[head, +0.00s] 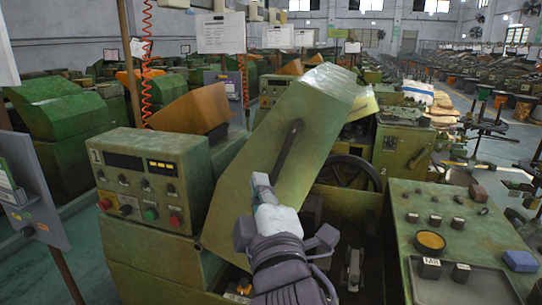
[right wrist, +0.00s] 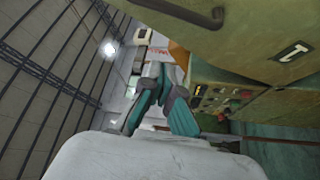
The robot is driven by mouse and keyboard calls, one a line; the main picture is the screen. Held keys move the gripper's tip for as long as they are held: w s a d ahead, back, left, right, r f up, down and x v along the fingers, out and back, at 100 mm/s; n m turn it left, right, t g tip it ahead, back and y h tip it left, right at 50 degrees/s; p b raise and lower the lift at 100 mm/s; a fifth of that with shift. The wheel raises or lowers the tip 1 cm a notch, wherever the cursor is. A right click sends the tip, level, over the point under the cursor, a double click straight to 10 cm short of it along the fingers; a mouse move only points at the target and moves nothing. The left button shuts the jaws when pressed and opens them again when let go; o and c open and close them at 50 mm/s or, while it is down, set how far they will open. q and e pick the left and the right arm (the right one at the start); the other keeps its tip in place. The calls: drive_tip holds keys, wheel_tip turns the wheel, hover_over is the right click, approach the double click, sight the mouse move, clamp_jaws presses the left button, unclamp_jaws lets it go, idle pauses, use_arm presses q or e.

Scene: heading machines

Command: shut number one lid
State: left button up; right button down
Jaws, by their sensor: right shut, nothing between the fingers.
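The number one lid (head: 290,150) is a large green cover, raised and tilted over the machine, its inside partly exposed at right. A dark bar handle (head: 287,148) runs down its face; a dark handle (right wrist: 195,17) also shows on a green panel in the right wrist view. The control box marked 1 (head: 150,178) stands left of the lid. My right gripper (head: 262,182) is shut and empty, pointing up in front of the lid's lower part, just left of the handle's lower end. Its teal fingers show in the right wrist view (right wrist: 162,88). I cannot tell whether it touches the lid.
A green bench (head: 455,240) with a tray, small blocks and a blue box stands at right. A dark handwheel (head: 348,172) sits in the opening beside the lid. A grey sign board (head: 35,195) stands at far left. More machines fill the background.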

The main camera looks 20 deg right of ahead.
sight(272, 161)
drive_tip(key=w+d+r+p, duration=0.1)
drive_tip(key=w+r+p, duration=0.15)
drive_tip(key=w, duration=0.75)
drive_tip(key=d, duration=0.1)
drive_tip(key=s+d+f+p, duration=0.1)
drive_tip(key=d+f, duration=0.1)
drive_tip(key=shift+s+d+p, duration=0.25)
drive_tip(key=shift+s+p, duration=0.05)
drive_tip(key=shift+s, duration=0.1)
drive_tip(key=shift+w+a, duration=0.1)
drive_tip(key=shift+f, duration=0.1)
